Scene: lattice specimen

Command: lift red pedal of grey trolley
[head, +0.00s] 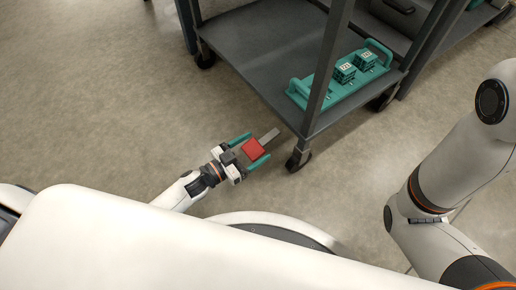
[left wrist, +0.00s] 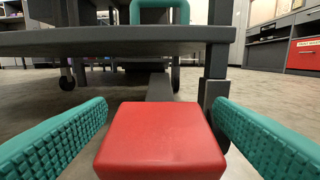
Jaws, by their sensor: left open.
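The red pedal (head: 253,149) sits on a short grey lever (head: 270,135) low beside the front corner of the grey trolley (head: 248,55). My left gripper (head: 252,149) is open, with its teal fingers on either side of the pedal. In the left wrist view the red pedal (left wrist: 161,140) fills the lower middle, between the two teal fingers (left wrist: 160,138), with a visible gap on each side. The lever runs from it under the trolley's lower shelf (left wrist: 110,40). My right arm shows at the right of the head view, but its gripper is out of view.
A caster wheel (head: 298,161) stands just right of the pedal, under the trolley's corner. A teal tray (head: 330,98) with two small teal blocks rests on the trolley's lower shelf. The floor (head: 90,110) to the left is clear.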

